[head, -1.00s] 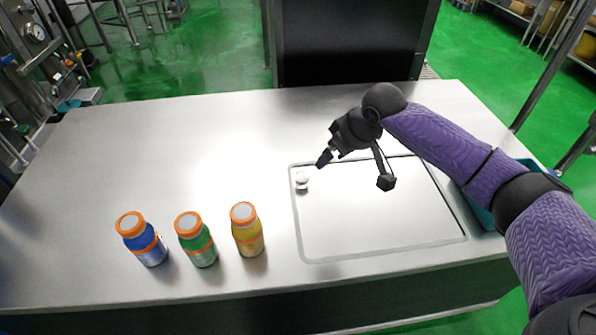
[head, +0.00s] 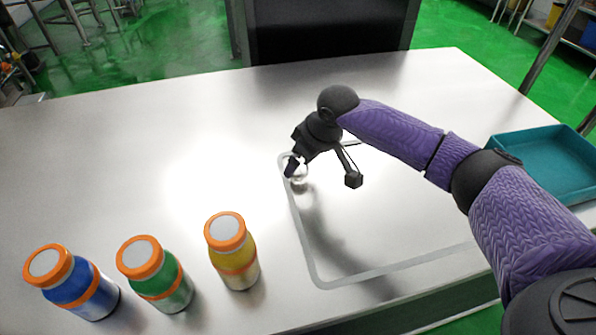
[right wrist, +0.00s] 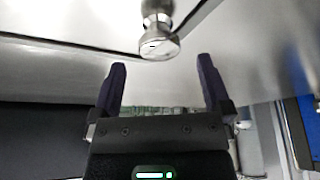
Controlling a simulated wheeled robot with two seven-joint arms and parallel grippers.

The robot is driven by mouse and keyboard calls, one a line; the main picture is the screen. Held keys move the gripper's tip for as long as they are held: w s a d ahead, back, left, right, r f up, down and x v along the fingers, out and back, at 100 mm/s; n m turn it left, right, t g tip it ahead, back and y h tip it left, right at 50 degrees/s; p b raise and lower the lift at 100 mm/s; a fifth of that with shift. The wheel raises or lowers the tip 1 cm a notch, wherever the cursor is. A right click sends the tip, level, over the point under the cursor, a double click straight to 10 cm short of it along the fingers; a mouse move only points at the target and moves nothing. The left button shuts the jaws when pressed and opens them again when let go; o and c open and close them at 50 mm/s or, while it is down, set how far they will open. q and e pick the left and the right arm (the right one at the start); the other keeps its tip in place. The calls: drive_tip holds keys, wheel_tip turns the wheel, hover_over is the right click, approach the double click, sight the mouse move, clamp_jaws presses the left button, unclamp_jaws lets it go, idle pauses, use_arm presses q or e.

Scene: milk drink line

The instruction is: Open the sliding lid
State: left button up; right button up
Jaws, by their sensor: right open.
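The sliding lid (head: 400,215) is a flat metal panel in the right part of the steel table, edged by a grey frame. A small round metal knob (head: 299,180) stands at its far left corner. My right gripper (head: 322,174) is open and empty over that corner, one dark finger partly covering the knob. In the right wrist view the knob (right wrist: 158,45) lies just ahead of the two spread fingers, between their lines. No contact with the knob is visible. My arm hides part of the lid's far edge. My left gripper is not in view.
Blue (head: 85,292), green (head: 165,285) and yellow (head: 237,265) bottles with orange caps stand left of the lid near the front edge. A teal tray (head: 505,143) sits at the right. The table (head: 120,170) is clear at far left. A dark cabinet (head: 330,30) stands behind.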

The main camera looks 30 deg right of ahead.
drive_tip(key=shift+b+x, duration=0.35)
drive_tip(key=shift+x, duration=0.7)
clamp_jaws()
